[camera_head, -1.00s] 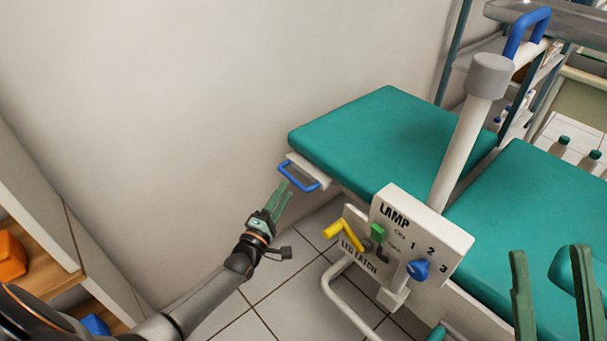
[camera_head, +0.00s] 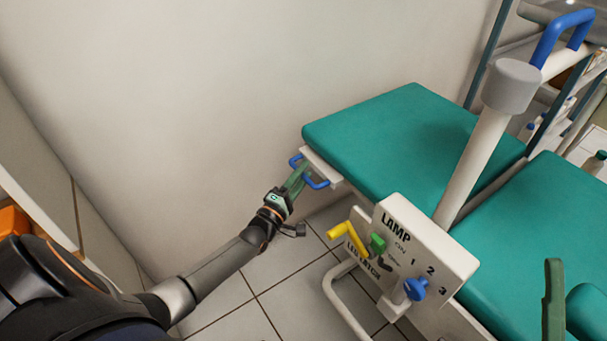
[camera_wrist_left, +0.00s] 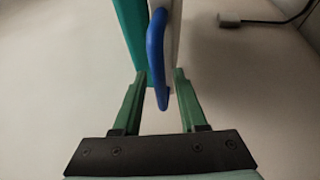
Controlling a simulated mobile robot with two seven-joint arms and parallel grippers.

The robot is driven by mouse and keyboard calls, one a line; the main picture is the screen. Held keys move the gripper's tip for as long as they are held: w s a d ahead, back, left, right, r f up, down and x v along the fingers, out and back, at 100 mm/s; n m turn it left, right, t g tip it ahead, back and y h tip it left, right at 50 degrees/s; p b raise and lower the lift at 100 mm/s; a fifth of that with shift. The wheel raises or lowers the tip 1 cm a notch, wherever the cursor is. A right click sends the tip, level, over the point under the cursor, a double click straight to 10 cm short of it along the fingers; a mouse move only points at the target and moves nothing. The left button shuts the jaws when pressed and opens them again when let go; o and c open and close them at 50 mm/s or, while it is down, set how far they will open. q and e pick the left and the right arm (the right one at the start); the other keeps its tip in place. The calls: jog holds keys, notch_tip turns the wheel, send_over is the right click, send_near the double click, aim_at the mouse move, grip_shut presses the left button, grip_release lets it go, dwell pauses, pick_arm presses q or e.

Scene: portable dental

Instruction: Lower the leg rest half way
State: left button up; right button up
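The leg rest (camera_head: 415,135) is a flat teal pad, roughly level with the teal seat (camera_head: 545,215). A blue handle (camera_head: 318,184) sticks out from its end. My left gripper (camera_head: 302,172) is at this handle. In the left wrist view its open fingers (camera_wrist_left: 158,85) stand on either side of the blue handle (camera_wrist_left: 156,50), with gaps visible.
The lamp panel (camera_head: 420,245) with a green switch and blue knob stands at the chair's side. A pale post (camera_head: 475,165) rises behind it. A wall (camera_head: 200,90) runs close behind the leg rest. Tiled floor (camera_head: 290,300) lies open below the handle.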

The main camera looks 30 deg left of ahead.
pick_arm(q)
grip_shut()
dwell(1.2)
